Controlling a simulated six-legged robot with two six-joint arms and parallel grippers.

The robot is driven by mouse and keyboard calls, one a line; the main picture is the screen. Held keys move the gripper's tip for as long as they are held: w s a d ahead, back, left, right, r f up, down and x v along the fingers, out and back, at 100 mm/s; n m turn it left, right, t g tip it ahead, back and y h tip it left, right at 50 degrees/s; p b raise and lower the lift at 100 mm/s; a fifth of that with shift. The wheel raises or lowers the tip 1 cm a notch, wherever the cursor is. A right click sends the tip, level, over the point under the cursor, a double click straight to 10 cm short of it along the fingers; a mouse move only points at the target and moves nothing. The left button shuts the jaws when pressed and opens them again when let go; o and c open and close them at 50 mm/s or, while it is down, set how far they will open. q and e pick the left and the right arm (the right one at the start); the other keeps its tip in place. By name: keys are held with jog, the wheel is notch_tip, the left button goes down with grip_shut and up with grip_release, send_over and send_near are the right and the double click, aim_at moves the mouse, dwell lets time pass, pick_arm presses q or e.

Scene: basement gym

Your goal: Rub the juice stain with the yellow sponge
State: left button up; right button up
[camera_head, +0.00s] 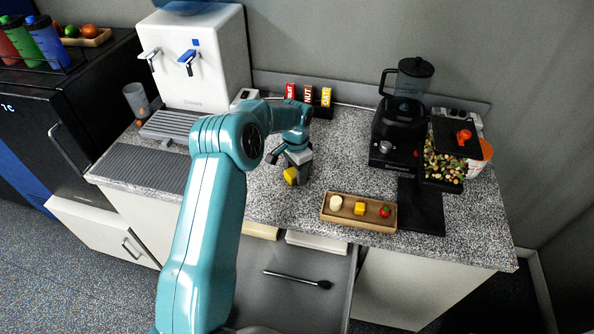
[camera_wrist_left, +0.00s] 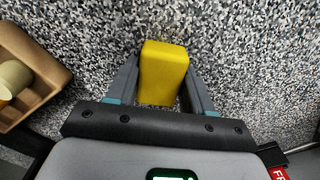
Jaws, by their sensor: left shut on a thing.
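My left gripper (camera_head: 292,168) reaches over the speckled counter (camera_head: 270,205) in the head view. It is shut on the yellow sponge (camera_head: 290,177), which also shows between the two fingers in the left wrist view (camera_wrist_left: 164,72). The sponge is at or just above the counter surface; I cannot tell whether it touches. No juice stain shows clearly in either view; the arm and sponge may hide it. My right gripper is not in view.
A wooden tray (camera_head: 345,220) with small food pieces lies right of the gripper. A black blender (camera_head: 398,125) and a container of chopped bits (camera_head: 443,165) stand further right. A white water dispenser (camera_head: 205,60) stands back left. Small packets (camera_head: 308,95) stand by the wall. An open drawer (camera_head: 290,300) is below.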

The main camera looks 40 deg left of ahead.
pick_arm(q)
jog(key=shift+w+a, duration=0.25)
jog(key=shift+w, duration=0.2)
jog(key=shift+w+a, duration=0.15)
jog(key=shift+p, duration=0.3)
jog(key=shift+s+d+f, duration=0.15)
jog(key=shift+s+d, duration=0.2)
jog(key=shift+s, duration=0.05)
jog(key=shift+s+d, duration=0.15)
jog(key=shift+s, duration=0.15)
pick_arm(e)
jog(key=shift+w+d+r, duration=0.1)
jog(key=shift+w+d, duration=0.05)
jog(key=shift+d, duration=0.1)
